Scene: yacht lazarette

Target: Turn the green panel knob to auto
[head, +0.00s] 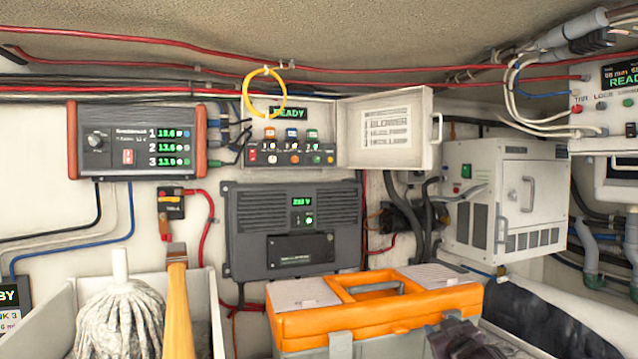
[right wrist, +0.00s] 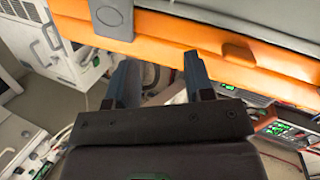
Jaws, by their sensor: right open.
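A small open panel box (head: 262,118) on the back wall has a lit READY display and a row of small controls. One control with a green top (head: 312,134) sits at the right end of its upper row. Its pointer position is too small to read. My right gripper (head: 466,342) shows dark at the bottom edge of the head view, in front of the orange toolbox and well below and right of the panel. In the right wrist view its two fingers (right wrist: 161,80) are apart with nothing between them. My left gripper is not in view.
An orange toolbox (head: 375,322) stands in front. The panel's white door (head: 385,160) is swung open to the right. A grey charger (head: 255,220) hangs below. A mop (head: 120,315) and wooden handle (head: 178,310) stand left. Another control panel (head: 590,125) is at far right.

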